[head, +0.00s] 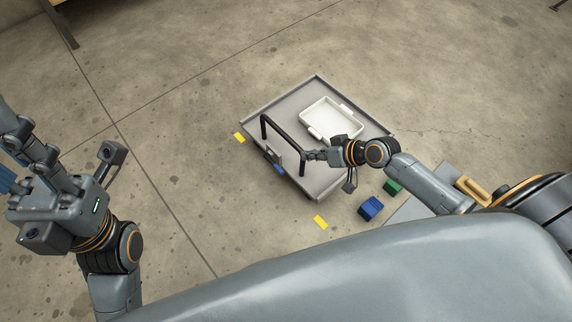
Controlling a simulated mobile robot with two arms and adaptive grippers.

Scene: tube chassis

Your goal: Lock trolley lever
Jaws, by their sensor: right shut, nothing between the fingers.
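The grey trolley (235,128) stands on the floor, with a raised rim and a black push handle (283,134) along its near left side. A small blue part (279,169), possibly the lever, sits low on that side below a grey plate. My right gripper (308,155) is shut and empty at the handle's near end, just right of the blue part. I cannot tell whether it touches the handle. My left gripper (18,140) is at the far left, away from the trolley; I cannot tell whether its fingers are open.
A white tray (329,116) lies on the trolley. Yellow floor marks (239,137) lie beside it, another (320,222) nearer me. A blue block (370,208), a green block (392,187) and a tan object (472,189) are at right. Floor left of the trolley is clear.

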